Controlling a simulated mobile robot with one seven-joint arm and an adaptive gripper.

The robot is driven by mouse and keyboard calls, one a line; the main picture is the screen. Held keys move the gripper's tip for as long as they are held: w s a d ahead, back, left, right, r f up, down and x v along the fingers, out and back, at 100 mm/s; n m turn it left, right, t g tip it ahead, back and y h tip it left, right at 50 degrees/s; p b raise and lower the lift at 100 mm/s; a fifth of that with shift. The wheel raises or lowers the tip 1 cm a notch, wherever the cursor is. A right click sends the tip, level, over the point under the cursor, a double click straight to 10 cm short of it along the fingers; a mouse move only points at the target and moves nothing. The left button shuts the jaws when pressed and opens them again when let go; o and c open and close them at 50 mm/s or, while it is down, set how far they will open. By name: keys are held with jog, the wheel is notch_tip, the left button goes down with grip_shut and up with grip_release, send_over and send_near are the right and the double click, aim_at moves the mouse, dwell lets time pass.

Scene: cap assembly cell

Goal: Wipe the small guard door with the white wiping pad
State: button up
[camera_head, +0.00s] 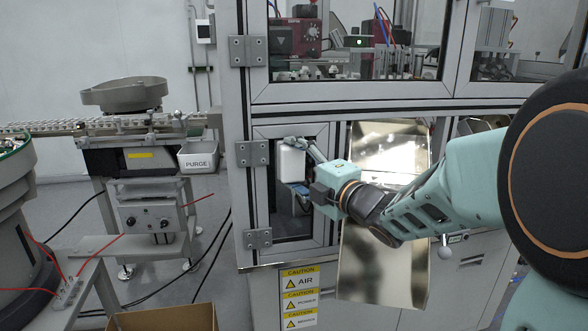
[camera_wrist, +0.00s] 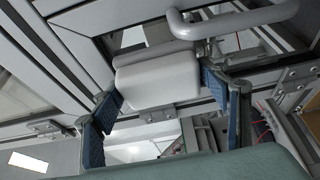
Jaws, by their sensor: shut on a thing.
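The white wiping pad (camera_head: 291,164) is a pale rounded block held upright in front of the small guard door (camera_head: 262,200), over the upper part of its window. My gripper (camera_head: 300,158) reaches in from the right and is shut on the pad. In the wrist view the pad (camera_wrist: 157,82) sits between the two blue-lined fingers of my gripper (camera_wrist: 160,90), with the door's grey framing behind it. I cannot tell whether the pad touches the door.
Hinges (camera_head: 252,153) join the door to the cabinet post at left. A shiny metal chute (camera_head: 385,265) stands right of the door, behind my arm. A grey bar handle (camera_wrist: 235,22) is close above the pad. A PURGE bin (camera_head: 199,161) and cardboard box (camera_head: 165,318) are at left.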

aim_at(285, 193)
jog(key=shift+s+f+b, duration=0.1)
jog(key=shift+f+b, duration=1.1)
jog(key=shift+b, duration=0.05)
jog(key=shift+f+b, duration=3.4)
jog(key=shift+b, duration=0.3)
